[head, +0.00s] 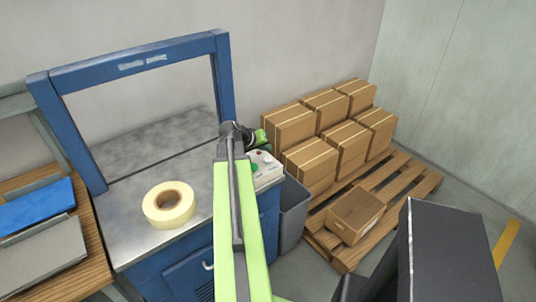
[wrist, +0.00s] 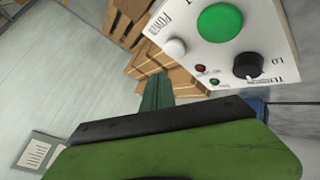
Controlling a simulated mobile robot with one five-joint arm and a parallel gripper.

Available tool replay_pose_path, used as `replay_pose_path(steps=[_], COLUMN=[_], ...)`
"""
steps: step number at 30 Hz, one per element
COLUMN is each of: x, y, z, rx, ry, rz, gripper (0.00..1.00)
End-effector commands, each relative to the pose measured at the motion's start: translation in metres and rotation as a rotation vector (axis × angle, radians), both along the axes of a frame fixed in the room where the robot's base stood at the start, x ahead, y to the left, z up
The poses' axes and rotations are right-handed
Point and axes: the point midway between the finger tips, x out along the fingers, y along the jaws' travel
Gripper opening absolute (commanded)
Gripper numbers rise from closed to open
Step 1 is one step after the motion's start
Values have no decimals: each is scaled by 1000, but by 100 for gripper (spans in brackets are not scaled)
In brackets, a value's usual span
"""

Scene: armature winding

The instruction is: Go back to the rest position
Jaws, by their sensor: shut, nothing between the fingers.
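My gripper (head: 259,136) is at the far end of my green arm, beside the white control box (head: 264,169) on the right edge of the blue-framed machine's bench. In the wrist view my gripper (wrist: 157,92) shows as dark green fingers, shut and empty, pointing toward the cardboard boxes. The control box (wrist: 222,38) is close by there, with a large green button, a white knob, a black knob and small lamps. I cannot tell whether the gripper touches the box. My arm hides part of the bench.
A tape roll (head: 169,204) lies on the metal bench top (head: 125,228). A grey bin (head: 293,207) stands right of the bench. Several cardboard boxes (head: 309,160) sit on a wooden pallet (head: 414,184). A blue folder (head: 37,206) lies on the wooden table at left.

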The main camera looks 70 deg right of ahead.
Motion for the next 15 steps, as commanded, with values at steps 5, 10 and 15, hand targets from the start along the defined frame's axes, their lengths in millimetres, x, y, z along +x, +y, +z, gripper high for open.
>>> replay_pose_path(steps=[5,10,15], x=[0,0,0], y=[0,0,0], z=[27,31,30], rx=[0,0,0], ry=[0,0,0], rz=[0,0,0], gripper=[0,0,0])
